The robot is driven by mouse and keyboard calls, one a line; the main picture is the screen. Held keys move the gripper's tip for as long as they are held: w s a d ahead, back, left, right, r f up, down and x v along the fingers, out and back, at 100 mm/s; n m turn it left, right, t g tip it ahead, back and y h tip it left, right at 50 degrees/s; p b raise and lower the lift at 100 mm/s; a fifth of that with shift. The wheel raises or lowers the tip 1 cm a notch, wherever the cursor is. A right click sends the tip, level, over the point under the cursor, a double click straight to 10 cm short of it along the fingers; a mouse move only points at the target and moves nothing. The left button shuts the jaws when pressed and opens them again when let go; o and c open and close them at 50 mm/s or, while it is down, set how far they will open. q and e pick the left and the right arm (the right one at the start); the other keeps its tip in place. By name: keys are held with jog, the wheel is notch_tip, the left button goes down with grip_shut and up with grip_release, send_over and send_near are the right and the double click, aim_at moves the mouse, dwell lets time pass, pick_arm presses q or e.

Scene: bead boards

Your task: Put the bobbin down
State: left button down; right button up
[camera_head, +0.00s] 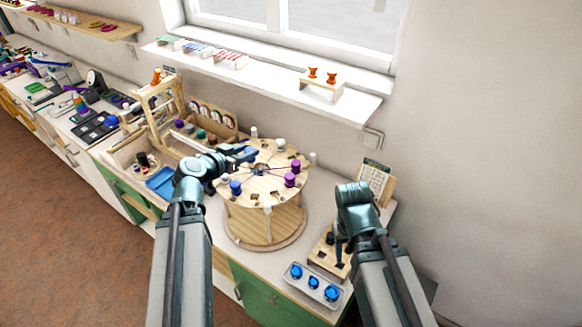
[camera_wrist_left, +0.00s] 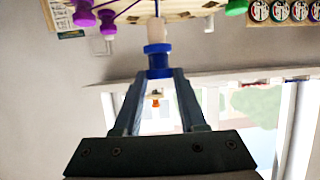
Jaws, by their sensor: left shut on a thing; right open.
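My left gripper (camera_head: 248,154) reaches over the back of the round wooden board (camera_head: 262,182) on its drum stand. In the left wrist view its fingers (camera_wrist_left: 158,78) are shut on a blue bobbin (camera_wrist_left: 158,58), with a pale peg (camera_wrist_left: 157,32) right beside it; I cannot tell whether the bobbin touches the board. Another blue bobbin (camera_head: 235,187) and two purple bobbins (camera_head: 290,180) sit around the board's rim, with dark cords running to the centre. A green bobbin (camera_wrist_left: 236,6) shows in the left wrist view. My right gripper (camera_head: 342,246) is open, pointing down, right of the board.
A pale tray (camera_head: 313,301) with blue items stands at the front right, beside a wooden block with holes (camera_head: 325,257). A wooden frame (camera_head: 158,100) and a blue tray (camera_head: 161,181) stand left of the board. The window sill (camera_head: 280,88) holds a small stand with orange bobbins (camera_head: 331,77).

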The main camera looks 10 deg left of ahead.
pick_arm(q)
jog(key=f+b, duration=0.1)
jog(key=f, duration=0.1)
jog(key=shift+w+a+f+b, duration=0.1)
jog(key=shift+w+f+b, duration=0.1)
jog(key=shift+f+b, duration=0.8)
jog(key=shift+b, duration=0.05)
jog(key=w+d, duration=0.3)
jog(key=w, duration=0.1)
jog(key=w+d+f+b, duration=0.1)
jog(key=w+d, duration=0.6)
jog(key=w, duration=0.1)
jog(key=shift+d+f, duration=0.15)
jog(key=shift+f, duration=0.05)
notch_tip(320, 180, down, 4)
jog(key=b, duration=0.4)
jog(key=shift+d+r, duration=0.1)
jog(key=shift+r, duration=0.15)
pick_arm(e)
notch_tip(320, 180, down, 9)
jog(key=shift+w, duration=0.25)
jog(key=shift+a, duration=0.1)
pick_arm(q)
jog(key=shift+f, duration=0.1)
